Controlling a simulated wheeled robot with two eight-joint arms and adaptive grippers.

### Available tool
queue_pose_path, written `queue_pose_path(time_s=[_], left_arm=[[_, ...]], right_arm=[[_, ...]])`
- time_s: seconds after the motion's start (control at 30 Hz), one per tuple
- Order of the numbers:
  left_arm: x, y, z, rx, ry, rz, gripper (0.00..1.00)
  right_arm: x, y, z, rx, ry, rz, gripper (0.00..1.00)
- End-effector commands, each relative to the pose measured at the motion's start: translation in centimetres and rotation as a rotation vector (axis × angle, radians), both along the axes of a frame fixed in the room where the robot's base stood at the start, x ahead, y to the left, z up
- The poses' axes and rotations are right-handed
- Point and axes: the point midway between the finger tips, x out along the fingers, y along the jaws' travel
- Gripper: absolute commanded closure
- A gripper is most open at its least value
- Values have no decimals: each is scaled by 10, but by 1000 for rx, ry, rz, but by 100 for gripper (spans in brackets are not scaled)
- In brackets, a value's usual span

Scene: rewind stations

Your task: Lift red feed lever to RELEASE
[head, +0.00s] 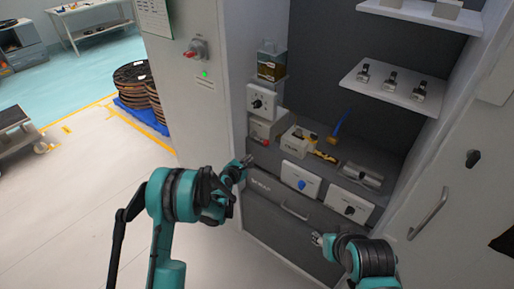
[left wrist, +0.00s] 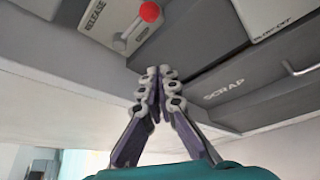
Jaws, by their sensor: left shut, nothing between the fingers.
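The red feed lever (left wrist: 149,12) shows in the left wrist view as a red ball knob on a short pale arm, at the top edge. Its arm slants across a light plate, with the word RELEASE to its left. In the head view the red knob (head: 264,142) is small, at the left end of the grey counter. My left gripper (head: 246,161) is shut and empty, just below the lever and apart from it; its fingertips also show in the left wrist view (left wrist: 157,73). My right gripper (head: 318,239) is low in front of the drawers, its fingers too small to judge.
A SCRAP drawer (left wrist: 262,92) lies right of my left fingertips. White panels with a blue knob (head: 301,184) and a black knob (head: 349,210) front the counter. A yellow-black tool (head: 324,157) and a metal cylinder (head: 361,174) lie on it. Open floor is at left.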

Motion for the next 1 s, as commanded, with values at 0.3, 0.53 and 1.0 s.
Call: queue_pose_path(time_s=[0.3, 0.53, 1.0], left_arm=[[0, 0, -1, -7, 2, 2, 100], [14, -6, -8, -6, 1, 2, 100], [86, -40, -30, -5, -1, 0, 100]], right_arm=[[0, 0, 0, 0, 0, 0, 60], [0, 0, -4, 0, 0, 0, 60], [0, 0, -25, 0, 0, 0, 60]])
